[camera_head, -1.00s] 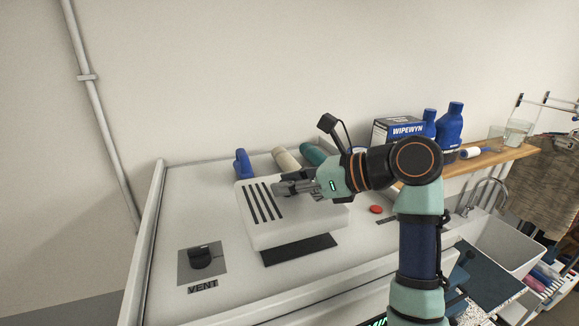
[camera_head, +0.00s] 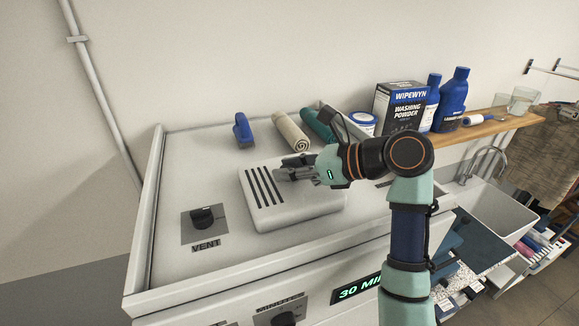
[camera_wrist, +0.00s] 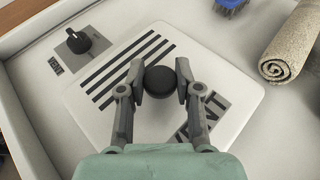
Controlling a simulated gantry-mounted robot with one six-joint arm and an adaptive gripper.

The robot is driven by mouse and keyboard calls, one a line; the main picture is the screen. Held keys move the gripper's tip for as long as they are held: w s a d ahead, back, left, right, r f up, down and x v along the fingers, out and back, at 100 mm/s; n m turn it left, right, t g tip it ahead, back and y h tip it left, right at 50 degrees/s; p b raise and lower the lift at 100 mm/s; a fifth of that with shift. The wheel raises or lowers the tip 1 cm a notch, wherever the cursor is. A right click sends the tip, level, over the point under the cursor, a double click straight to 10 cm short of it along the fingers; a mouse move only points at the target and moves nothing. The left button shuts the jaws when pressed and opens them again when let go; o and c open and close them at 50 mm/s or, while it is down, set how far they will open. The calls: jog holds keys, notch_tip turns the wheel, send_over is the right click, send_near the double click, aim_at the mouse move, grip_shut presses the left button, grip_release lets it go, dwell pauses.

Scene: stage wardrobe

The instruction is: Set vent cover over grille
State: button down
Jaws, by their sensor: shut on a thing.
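The vent cover (camera_head: 300,213) is a white rounded slab with several dark slots at its left end. It lies low over the machine's top panel, and I cannot tell whether it touches. It also shows in the wrist view (camera_wrist: 105,125), with a grey patch lettered VENT. My gripper (camera_head: 285,173) is above the cover, its fingers shut on the cover's round black knob (camera_wrist: 160,80). The dark grille is not visible in the head view; the cover hides that spot.
A black dial (camera_head: 203,217) on a grey plate labelled VENT is left of the cover. A blue brush (camera_head: 243,130), a rolled beige towel (camera_head: 291,132) and a teal roll (camera_head: 318,124) lie behind. A raised rim (camera_head: 148,215) edges the panel. A washing powder box (camera_head: 400,108) stands at the right.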

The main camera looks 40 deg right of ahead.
jog(key=shift+s+f, duration=0.15)
jog(key=shift+f, duration=0.05)
jog(key=c, duration=0.7)
grip_release()
jog(key=v, duration=1.2)
jog(key=shift+d, duration=0.15)
